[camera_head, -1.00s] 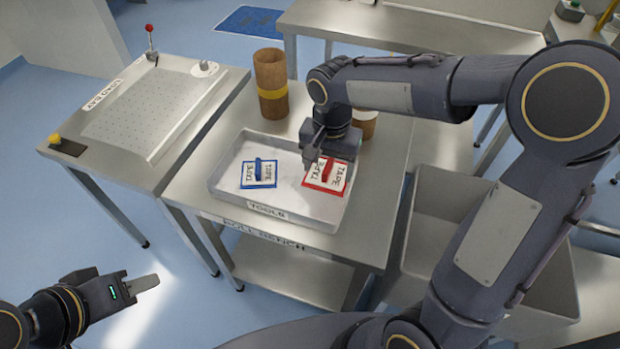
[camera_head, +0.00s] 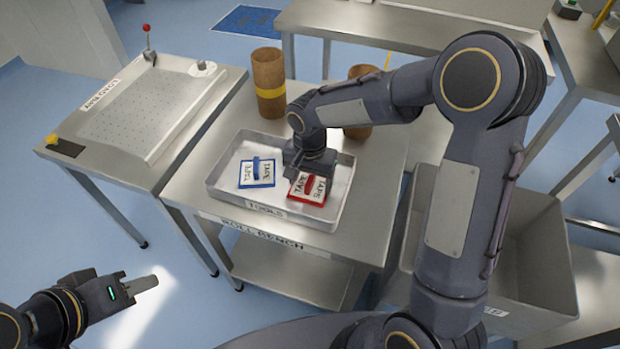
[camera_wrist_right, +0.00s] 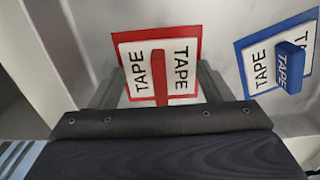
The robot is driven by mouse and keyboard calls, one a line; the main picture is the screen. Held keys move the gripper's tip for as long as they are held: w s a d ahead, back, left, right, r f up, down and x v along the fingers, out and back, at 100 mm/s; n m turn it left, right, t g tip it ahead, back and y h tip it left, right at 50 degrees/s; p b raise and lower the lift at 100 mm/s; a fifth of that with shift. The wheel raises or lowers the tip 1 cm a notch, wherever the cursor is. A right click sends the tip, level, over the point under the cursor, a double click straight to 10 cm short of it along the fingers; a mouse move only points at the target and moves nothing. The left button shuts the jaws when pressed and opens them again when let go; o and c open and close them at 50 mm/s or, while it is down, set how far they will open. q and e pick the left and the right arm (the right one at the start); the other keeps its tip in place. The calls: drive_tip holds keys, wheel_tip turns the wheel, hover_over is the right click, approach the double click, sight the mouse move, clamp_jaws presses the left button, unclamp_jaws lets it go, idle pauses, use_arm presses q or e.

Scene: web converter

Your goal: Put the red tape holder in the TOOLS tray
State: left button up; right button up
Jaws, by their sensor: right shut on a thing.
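The red tape holder (camera_head: 309,188), a white card with a red frame and a red grip marked TAPE, is inside the outline of the grey TOOLS tray (camera_head: 337,207), at its right side. My right gripper (camera_head: 303,172) is above it. In the right wrist view the red tape holder (camera_wrist_right: 183,80) sits between the fingers of my right gripper (camera_wrist_right: 158,92), which is shut on it. I cannot tell whether it touches the tray floor. The blue tape holder (camera_head: 257,172) lies in the tray to its left. My left gripper (camera_head: 132,288) is low at the left, away from the bench; its jaw opening is unclear.
The tray stands on the roll bench (camera_head: 376,190). Behind it are a brown roll with a yellow band (camera_head: 268,85) and another brown roll (camera_head: 358,128). A perforated-top table (camera_head: 135,118) adjoins at the left. A grey bin (camera_head: 537,248) stands at the right.

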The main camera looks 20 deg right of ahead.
sight(310, 179)
drive_tip(key=o, duration=1)
drive_tip(key=shift+f, duration=0.1)
drive_tip(key=shift+c, duration=0.2)
drive_tip(key=shift+r+p, duration=0.3)
drive_tip(key=shift+r, duration=0.4)
wheel_tip(310, 179, up, 10)
drive_tip(key=s+d+r+n+t+y, duration=0.2)
drive_tip(key=s+d+r, duration=0.4)
drive_tip(key=s, duration=0.4)
drive_tip(key=s+d+f+n+t+y, duration=0.1)
drive_tip(key=s+f+n+t, duration=0.2)
drive_tip(key=s, duration=0.9)
drive_tip(key=shift+d+f+t+y, duration=0.2)
drive_tip(key=shift+f+t+y, duration=0.1)
drive_tip(key=shift+f+y, duration=0.1)
